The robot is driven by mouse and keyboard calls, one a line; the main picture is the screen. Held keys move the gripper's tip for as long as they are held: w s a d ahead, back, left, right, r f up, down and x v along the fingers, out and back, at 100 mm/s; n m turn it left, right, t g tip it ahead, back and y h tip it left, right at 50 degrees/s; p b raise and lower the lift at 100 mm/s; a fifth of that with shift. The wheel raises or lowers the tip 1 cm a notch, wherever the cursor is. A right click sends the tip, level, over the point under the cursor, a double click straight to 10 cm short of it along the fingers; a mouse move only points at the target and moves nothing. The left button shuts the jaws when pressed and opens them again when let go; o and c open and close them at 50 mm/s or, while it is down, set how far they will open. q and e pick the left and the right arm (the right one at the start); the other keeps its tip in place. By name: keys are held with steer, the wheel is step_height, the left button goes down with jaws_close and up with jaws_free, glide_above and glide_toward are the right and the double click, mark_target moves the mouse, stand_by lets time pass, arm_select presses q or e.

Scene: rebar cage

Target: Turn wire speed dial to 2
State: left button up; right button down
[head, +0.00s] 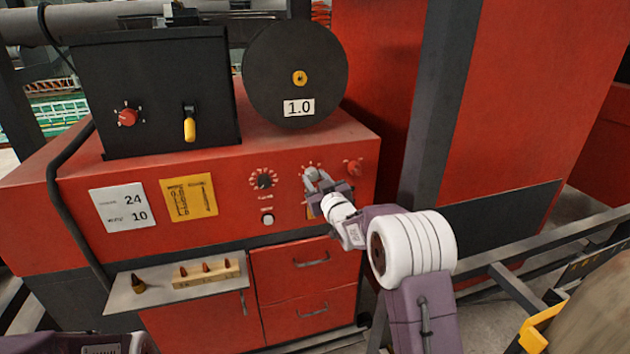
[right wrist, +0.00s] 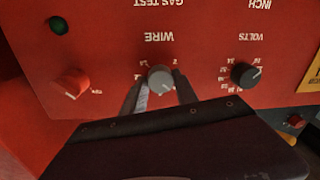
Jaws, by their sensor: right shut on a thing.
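The wire speed dial is a grey round knob (right wrist: 161,79) on the red front panel, under the upside-down label WIRE in the right wrist view. It also shows in the head view (head: 311,174), between a black dial and a red knob. My right gripper (right wrist: 160,90) is shut on the grey knob, one finger on each side. Small numbers ring the knob; a 2 shows at its upper right in the wrist view, the others are hard to read. The pointer's setting is hard to tell. My right gripper (head: 318,186) hides part of the dial's surround in the head view.
A black volts dial (right wrist: 244,74) and a red knob (right wrist: 76,82) flank the grey knob closely. A white card (head: 123,207) reads 24 and 10. A shelf (head: 150,300) with small nozzles sticks out below left. A black wire spool (head: 295,60) stands on top.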

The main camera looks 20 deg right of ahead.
steer(key=shift+f+n+b, duration=0.2)
steer(key=shift+n+b, duration=0.2)
steer(key=shift+b, duration=0.3)
steer(key=n+b, duration=0.8)
steer(key=b, duration=0.2)
steer(key=n+b, duration=0.1)
steer(key=n, duration=0.1)
steer(key=n+b, duration=0.2)
steer(key=shift+r+n+g+h, duration=0.1)
steer(key=shift+n+g+h, duration=0.2)
steer(key=shift+r+n+b, duration=0.15)
steer(key=shift+n+b, duration=0.8)
steer(key=shift+n, duration=0.85)
steer(key=c, duration=0.9)
jaws_free()
steer(key=shift+a, duration=0.1)
steer(key=shift+c, duration=0.2)
